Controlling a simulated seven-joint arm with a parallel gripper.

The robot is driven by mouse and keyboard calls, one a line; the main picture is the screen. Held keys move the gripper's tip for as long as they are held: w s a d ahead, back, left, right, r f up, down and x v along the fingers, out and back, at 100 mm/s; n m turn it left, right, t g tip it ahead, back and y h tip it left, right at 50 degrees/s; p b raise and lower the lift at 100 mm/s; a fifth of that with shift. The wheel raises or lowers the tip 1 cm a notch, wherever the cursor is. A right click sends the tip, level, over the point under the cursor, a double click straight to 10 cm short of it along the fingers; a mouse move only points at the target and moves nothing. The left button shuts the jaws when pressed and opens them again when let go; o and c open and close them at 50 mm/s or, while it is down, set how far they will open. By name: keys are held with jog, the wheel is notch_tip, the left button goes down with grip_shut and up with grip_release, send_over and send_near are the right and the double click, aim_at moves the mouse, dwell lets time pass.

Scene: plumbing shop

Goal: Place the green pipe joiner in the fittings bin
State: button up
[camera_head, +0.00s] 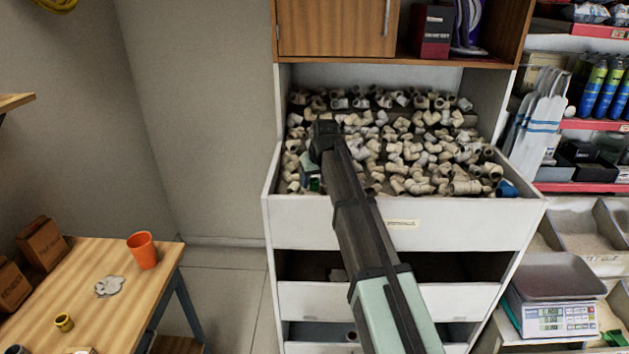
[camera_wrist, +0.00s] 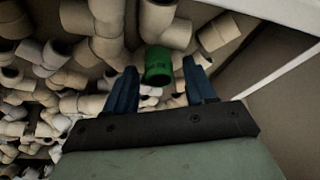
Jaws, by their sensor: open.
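The green pipe joiner (camera_wrist: 158,66) is a short green tube among the cream fittings in the wrist view, and it appears to rest on them. In the head view a small green patch of it (camera_head: 315,184) shows just below my gripper (camera_head: 309,170). The wrist view shows my gripper (camera_wrist: 160,72) open, with one blue finger on each side of the joiner and gaps between. The fittings bin (camera_head: 345,222) is the white top drawer, heaped with cream pipe fittings. My gripper is inside its left front part. The fingers are hidden in the head view.
The bin's front wall and left side wall are close to my gripper. A blue fitting (camera_head: 507,189) lies at the bin's front right. A wooden cabinet (camera_head: 335,25) overhangs the back. A scale (camera_head: 555,300) stands at right, and a wooden table (camera_head: 110,262) with an orange cup (camera_head: 142,250) at left.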

jog(key=v, duration=1.2)
